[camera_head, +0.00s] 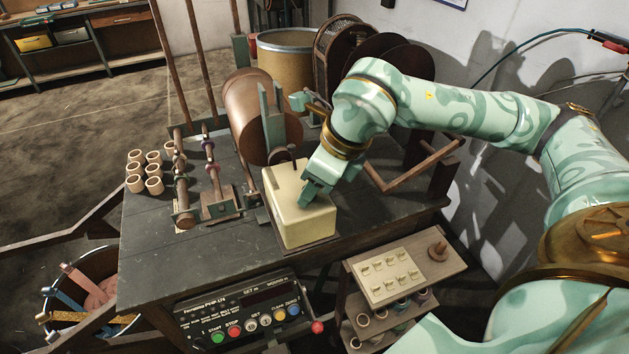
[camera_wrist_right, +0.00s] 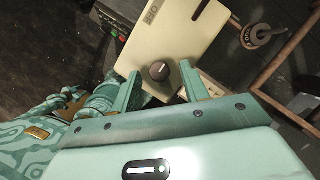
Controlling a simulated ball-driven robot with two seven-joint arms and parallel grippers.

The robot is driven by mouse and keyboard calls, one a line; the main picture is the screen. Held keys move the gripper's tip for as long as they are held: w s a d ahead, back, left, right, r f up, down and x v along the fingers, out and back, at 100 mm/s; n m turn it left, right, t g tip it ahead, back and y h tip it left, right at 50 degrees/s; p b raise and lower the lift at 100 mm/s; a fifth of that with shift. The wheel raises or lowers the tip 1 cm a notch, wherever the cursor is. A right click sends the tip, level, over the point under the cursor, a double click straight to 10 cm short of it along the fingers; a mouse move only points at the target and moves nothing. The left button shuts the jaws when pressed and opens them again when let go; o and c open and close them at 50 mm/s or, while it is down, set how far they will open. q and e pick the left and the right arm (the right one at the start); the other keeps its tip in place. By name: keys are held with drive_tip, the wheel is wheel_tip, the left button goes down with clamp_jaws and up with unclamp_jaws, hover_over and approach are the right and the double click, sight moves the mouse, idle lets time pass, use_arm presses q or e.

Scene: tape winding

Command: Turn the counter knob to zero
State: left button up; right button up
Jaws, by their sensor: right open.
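The counter is a cream box (camera_head: 285,222) near the front edge of the dark workbench. My right gripper (camera_head: 312,194) is over the box in the head view and hides the knob there. In the wrist view, the open fingers of the right gripper (camera_wrist_right: 160,75) lie on either side of the knob, with gaps visible. Whether they reach its depth I cannot tell. My left gripper is not in view.
A large brown roll (camera_head: 250,105) stands behind the box. A control panel (camera_head: 245,315) with coloured buttons is below the bench front. Several tape cores (camera_head: 152,165) stand at the left. A small shelf cart (camera_head: 385,275) is at the front right.

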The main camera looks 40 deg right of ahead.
drive_tip(key=p+v, duration=0.2)
drive_tip(key=v, duration=1.4)
drive_tip(key=shift+p, duration=0.35)
